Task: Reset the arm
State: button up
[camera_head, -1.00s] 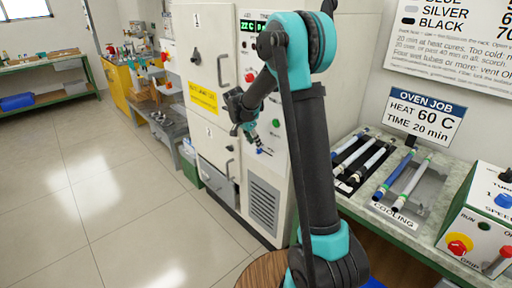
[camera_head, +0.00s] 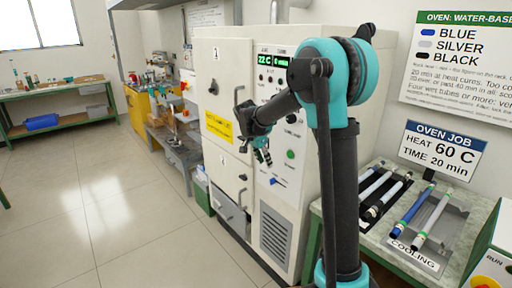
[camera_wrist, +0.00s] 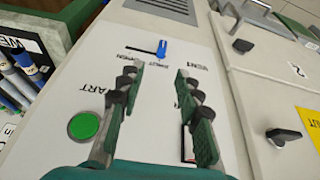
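My gripper (camera_head: 262,155) is in front of the oven's control panel in the head view, with the arm bent and the fingers angled down. In the wrist view, my gripper (camera_wrist: 158,90) shows two dark green fingers spread apart with nothing between them. Beyond the fingertips is a blue lever (camera_wrist: 162,48) on the panel, apart from the fingers. The oven (camera_head: 232,80) is a tall cream cabinet with its doors closed. Its display (camera_head: 264,59) reads 22 C. A green button (camera_wrist: 84,125) marked START sits left of the fingers in the wrist view.
A bench (camera_head: 455,200) at the right holds several rods in racks, with a cooling tray (camera_head: 447,226) on it. A sign (camera_head: 440,150) reads HEAT 60 C, TIME 20 min. A grey side table (camera_head: 184,155) stands left of the oven. The floor at the left is clear.

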jog(key=s+d+f+n+y, duration=0.1)
jog(key=s+d+f+n, duration=0.2)
jog(key=s, duration=0.8)
jog(key=s+d+f+n+t+y, duration=0.1)
jog(key=s+d+f+n, duration=0.2)
jog(key=s, duration=0.8)
jog(key=s+d+f+n+y, duration=0.1)
jog(key=s+d+f+n, duration=0.3)
jog(key=s, duration=0.7)
jog(key=shift+f+t+y, duration=0.3)
jog(key=shift+w+d, duration=0.1)
jog(key=shift+c, duration=0.3)
dwell(0.8)
